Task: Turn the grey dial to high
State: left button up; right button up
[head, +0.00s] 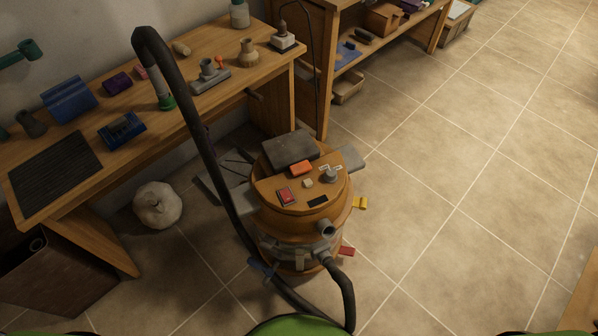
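The grey dial (329,176) sits on the right part of the orange-brown top of a drum-shaped shop vacuum (300,225). Small white labels (325,167) lie beside the dial on its far side. The labels are too small to read, and I cannot tell which setting the dial points to. Also on the top are a red switch (286,196), an orange block (301,168), a small beige knob (308,184) and a black plate (318,201). Neither of my grippers is in view.
A black hose (205,150) arches from the vacuum up beside a wooden workbench (75,150) holding tools. A second bench (335,85) stands behind. A white bulbous object (157,204) sits on the floor at left. The tiled floor (470,190) to the right is clear.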

aim_at(330, 177)
jog(key=z, duration=0.8)
jog(key=k+j+z, duration=0.25)
jog(key=j+z, duration=0.15)
jog(key=k+j+z, duration=0.4)
jog(key=i+j, duration=0.05)
jog(key=j, duration=0.05)
